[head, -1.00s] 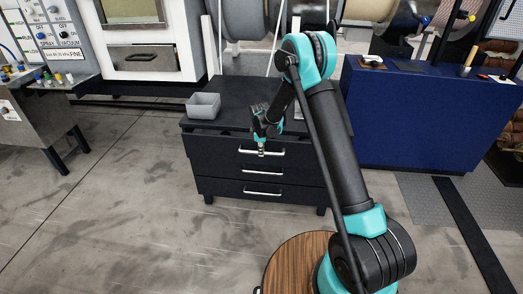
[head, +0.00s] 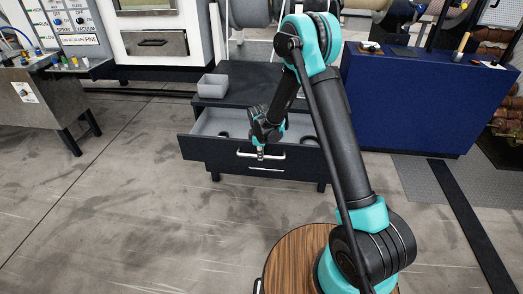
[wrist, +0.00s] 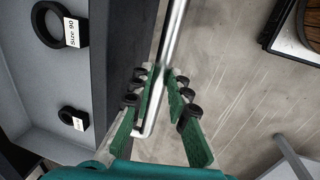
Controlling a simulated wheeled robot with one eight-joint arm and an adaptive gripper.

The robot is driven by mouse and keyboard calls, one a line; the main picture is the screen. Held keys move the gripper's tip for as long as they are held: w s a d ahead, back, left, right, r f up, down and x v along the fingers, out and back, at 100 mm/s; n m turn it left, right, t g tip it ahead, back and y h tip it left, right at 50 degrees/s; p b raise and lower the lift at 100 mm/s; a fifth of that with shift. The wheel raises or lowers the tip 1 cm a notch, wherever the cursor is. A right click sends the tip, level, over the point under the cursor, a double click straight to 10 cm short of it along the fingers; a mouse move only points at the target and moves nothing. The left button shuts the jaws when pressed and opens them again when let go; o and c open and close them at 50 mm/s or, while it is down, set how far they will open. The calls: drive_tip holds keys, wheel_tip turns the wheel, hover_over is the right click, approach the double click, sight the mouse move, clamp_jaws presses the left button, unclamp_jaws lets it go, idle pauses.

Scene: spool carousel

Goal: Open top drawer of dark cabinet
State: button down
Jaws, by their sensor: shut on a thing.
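The dark cabinet (head: 250,84) stands in the middle of the head view. Its top drawer (head: 205,152) is pulled out, and its light grey inside shows. My gripper (head: 261,153) is shut on the drawer's silver bar handle (head: 276,156). In the wrist view the green fingers (wrist: 160,82) lie on either side of the bar (wrist: 176,30). Two black rings with white tags lie in the drawer, a larger "Size 90" ring (wrist: 42,20) and a smaller ring (wrist: 70,116). My arm hides part of the drawer's right side.
A grey open bin (head: 212,87) sits on the cabinet top at the left. A blue workbench (head: 405,110) stands to the right, and a metal control station (head: 40,103) to the left. The concrete floor (head: 150,220) in front of the cabinet is clear.

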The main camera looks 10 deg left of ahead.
drive_tip(key=shift+s, duration=0.55)
drive_tip(key=c, duration=1.4)
unclamp_jaws()
drive_tip(key=shift+c, duration=0.2)
drive_tip(key=shift+r, duration=0.1)
wheel_tip(320, 180, up, 12)
drive_tip(key=s, duration=0.2)
drive_tip(key=shift+f, duration=0.2)
drive_tip(key=shift+s, duration=0.1)
